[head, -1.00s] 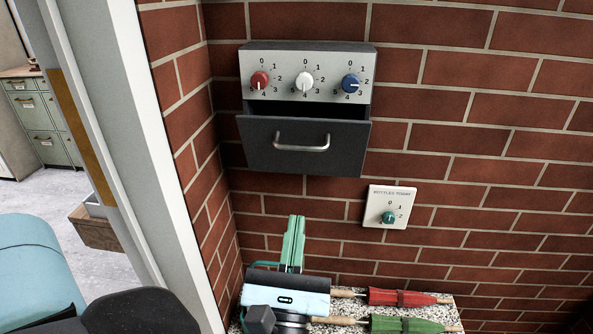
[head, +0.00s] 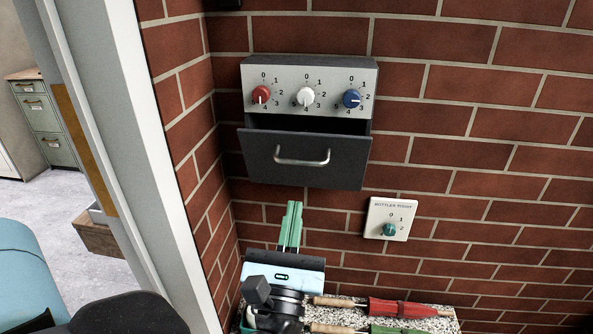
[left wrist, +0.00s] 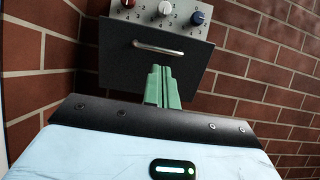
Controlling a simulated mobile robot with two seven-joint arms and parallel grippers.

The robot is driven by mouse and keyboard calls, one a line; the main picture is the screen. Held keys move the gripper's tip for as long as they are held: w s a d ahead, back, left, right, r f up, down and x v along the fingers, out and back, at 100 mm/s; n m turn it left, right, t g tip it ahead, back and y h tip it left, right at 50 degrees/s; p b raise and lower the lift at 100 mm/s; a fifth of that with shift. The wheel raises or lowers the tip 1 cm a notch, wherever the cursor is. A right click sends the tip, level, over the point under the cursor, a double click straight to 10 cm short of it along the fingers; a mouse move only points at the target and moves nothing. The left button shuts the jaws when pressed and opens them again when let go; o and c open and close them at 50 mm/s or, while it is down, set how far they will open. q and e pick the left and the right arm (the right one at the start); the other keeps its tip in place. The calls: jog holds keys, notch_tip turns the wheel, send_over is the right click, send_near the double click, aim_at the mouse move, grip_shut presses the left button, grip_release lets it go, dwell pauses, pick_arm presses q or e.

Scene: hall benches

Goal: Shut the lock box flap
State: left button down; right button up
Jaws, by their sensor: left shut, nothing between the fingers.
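The lock box (head: 308,95) is mounted on the brick wall, with red (head: 261,95), white (head: 305,96) and blue (head: 351,98) dials on its face. Its dark flap (head: 305,159) with a silver handle (head: 302,158) hangs tilted outward, with a dark gap above it. The flap also shows in the left wrist view (left wrist: 150,68). My left gripper (head: 291,222) has green fingers pressed together and empty, below the flap in the head view. In the left wrist view the fingers (left wrist: 161,85) overlap the flap's lower edge; I cannot tell whether they touch it. My right gripper is not in view.
A small white panel (head: 390,218) with a green dial is on the wall to the right. A white post (head: 165,170) stands at the left.

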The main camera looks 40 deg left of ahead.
aim_at(301, 163)
pick_arm(q)
jog(key=p+x, duration=0.2)
jog(key=x, duration=0.3)
jog(key=shift+w+a+r, duration=0.15)
jog(key=shift+w+r, duration=0.05)
jog(key=shift+r, duration=0.1)
jog(key=shift+w+a+r, duration=0.1)
jog(key=shift+w+a, duration=0.15)
jog(key=shift+w, duration=0.25)
